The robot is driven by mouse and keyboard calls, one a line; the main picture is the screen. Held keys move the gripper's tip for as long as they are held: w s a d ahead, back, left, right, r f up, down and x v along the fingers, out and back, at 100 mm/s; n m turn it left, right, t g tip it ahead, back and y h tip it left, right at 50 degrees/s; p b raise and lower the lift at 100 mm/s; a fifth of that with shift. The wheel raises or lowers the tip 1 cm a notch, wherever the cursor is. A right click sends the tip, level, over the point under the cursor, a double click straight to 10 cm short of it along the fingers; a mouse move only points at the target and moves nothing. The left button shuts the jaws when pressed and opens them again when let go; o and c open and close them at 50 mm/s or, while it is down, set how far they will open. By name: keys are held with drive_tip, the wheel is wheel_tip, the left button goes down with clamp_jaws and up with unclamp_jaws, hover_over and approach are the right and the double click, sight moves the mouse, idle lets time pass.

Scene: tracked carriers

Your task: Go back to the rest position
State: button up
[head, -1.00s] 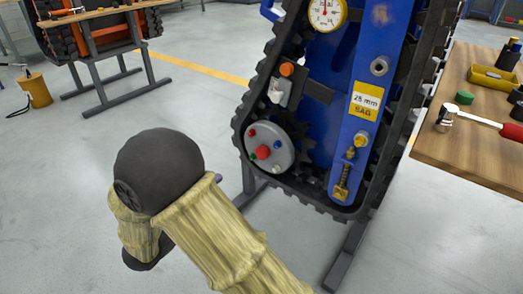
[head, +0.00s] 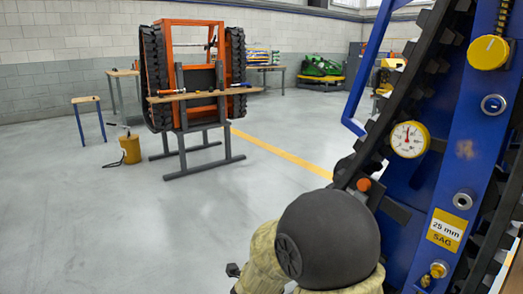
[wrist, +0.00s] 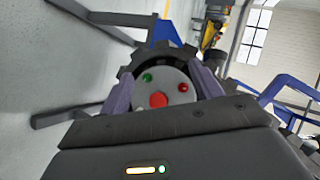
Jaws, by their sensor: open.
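My gripper (wrist: 163,88) shows in the wrist view with its two purple-grey fingers spread apart and nothing between them. Beyond the fingers is the grey sprocket hub (wrist: 176,89) of the blue tracked carrier, with a red centre and small green and red knobs. A gap to the hub cannot be judged exactly. In the head view, the blue tracked carrier (head: 424,200) stands at the right, with a dial gauge (head: 409,140) and a "25 mm SAG" label (head: 446,230). My dark, round arm joint and cloth-covered arm are at the bottom, and my fingers are hidden there.
An orange tracked carrier (head: 193,38) stands on a dark stand at the back, with a wooden board (head: 210,94) before it. A yellow canister (head: 130,148) and a stool (head: 86,100) are left of it.

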drive_tip(key=s+d+r+n+g+y+p, duration=0.3)
drive_tip(key=s+d+n+g+p, duration=0.15)
drive_tip(key=s+n, duration=0.55)
drive_tip(key=s+d+r+n+g+y+p, duration=0.2)
drive_tip(key=s+d+n+g+p, duration=0.3)
drive_tip(key=s+n, duration=0.5)
wheel_tip(320, 180, up, 38)
drive_tip(key=p, duration=3.6)
drive_tip(key=shift+d+f+m+p, duration=0.25)
drive_tip(key=shift+d+m+p, duration=0.05)
drive_tip(key=shift+d+m, duration=0.1)
drive_tip(key=shift+c, duration=0.3)
